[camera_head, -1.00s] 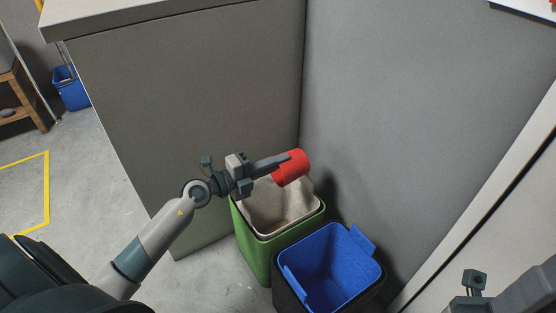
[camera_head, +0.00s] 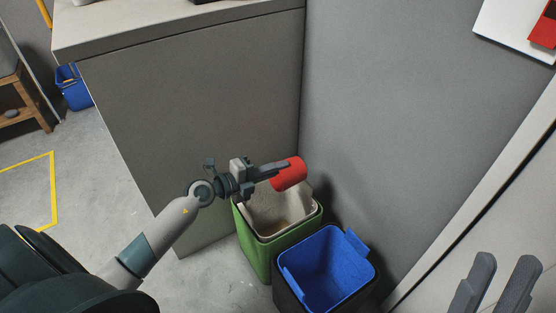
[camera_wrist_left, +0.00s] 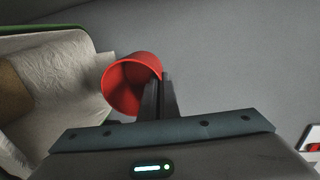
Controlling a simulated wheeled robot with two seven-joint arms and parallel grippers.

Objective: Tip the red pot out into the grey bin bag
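The red pot (camera_head: 289,174) is held by my left gripper (camera_head: 275,172), above the back part of the green bin (camera_head: 255,248). The pot lies tilted on its side. In the left wrist view the pot (camera_wrist_left: 134,83) shows its open mouth, and I see nothing inside it. The pale grey bin bag (camera_head: 262,205) lines the green bin and gapes open below the pot. Something brown lies in the bag, and it also shows in the left wrist view (camera_wrist_left: 12,92). My right gripper (camera_head: 507,262) is open and empty at the lower right.
A blue bag (camera_head: 325,268) lines a black bin beside the green one. A grey cabinet (camera_head: 190,130) stands behind and left, and a grey wall (camera_head: 420,120) closes the right. Another blue bin (camera_head: 75,90) stands far left. Grey floor is clear at left.

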